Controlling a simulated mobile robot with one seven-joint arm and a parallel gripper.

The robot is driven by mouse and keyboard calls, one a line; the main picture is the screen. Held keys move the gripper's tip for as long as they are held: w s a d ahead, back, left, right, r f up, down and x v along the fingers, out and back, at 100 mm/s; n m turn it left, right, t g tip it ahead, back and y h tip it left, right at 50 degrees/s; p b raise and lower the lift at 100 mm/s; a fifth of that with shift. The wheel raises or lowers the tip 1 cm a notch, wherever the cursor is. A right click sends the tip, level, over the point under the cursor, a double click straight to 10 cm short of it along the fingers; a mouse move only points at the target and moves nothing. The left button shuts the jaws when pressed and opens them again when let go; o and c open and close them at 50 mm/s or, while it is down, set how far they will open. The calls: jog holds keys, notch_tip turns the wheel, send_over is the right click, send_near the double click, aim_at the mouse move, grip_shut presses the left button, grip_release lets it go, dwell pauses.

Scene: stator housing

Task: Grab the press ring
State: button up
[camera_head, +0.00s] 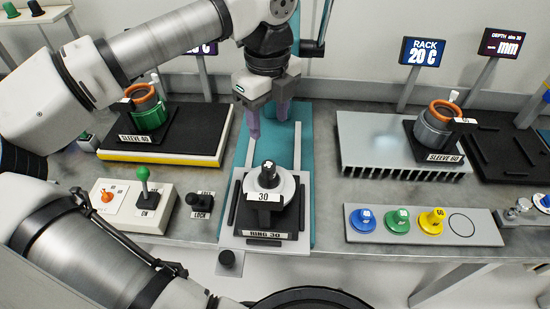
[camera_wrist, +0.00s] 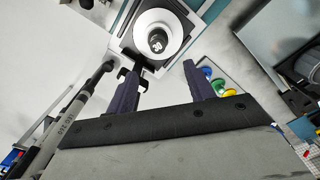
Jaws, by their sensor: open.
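The press ring (camera_head: 284,188) is a white disc with a black knob on top and a tag reading 30. It rests on a black base labelled RING 30, at the front of the teal strip. My gripper (camera_head: 268,122) is open and empty, above and behind the ring. In the wrist view, the white ring (camera_wrist: 141,27) with its black knob lies beyond the open fingertips (camera_wrist: 160,72). The fingers do not touch it.
A green housing (camera_head: 151,118) stands at left on the SLEEVE 40 plate. A grey housing (camera_head: 433,133) stands at right on SLEEVE 60. A green-knobbed lever (camera_head: 143,180) and a LOCK lever (camera_head: 199,200) stand left of the ring. A tray (camera_head: 475,228) holds coloured knobs.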

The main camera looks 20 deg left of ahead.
aim_at(268, 164)
jog(key=f+b, duration=0.4)
jog(key=f, duration=0.4)
jog(key=shift+s+f, duration=0.15)
jog(key=shift+s, duration=0.05)
jog(key=shift+s+f+b, duration=0.1)
jog(key=shift+f+b, duration=0.6)
jog(key=shift+f, duration=1.95)
jog(key=shift+c, duration=0.4)
grip_shut()
jog(key=shift+r, duration=0.1)
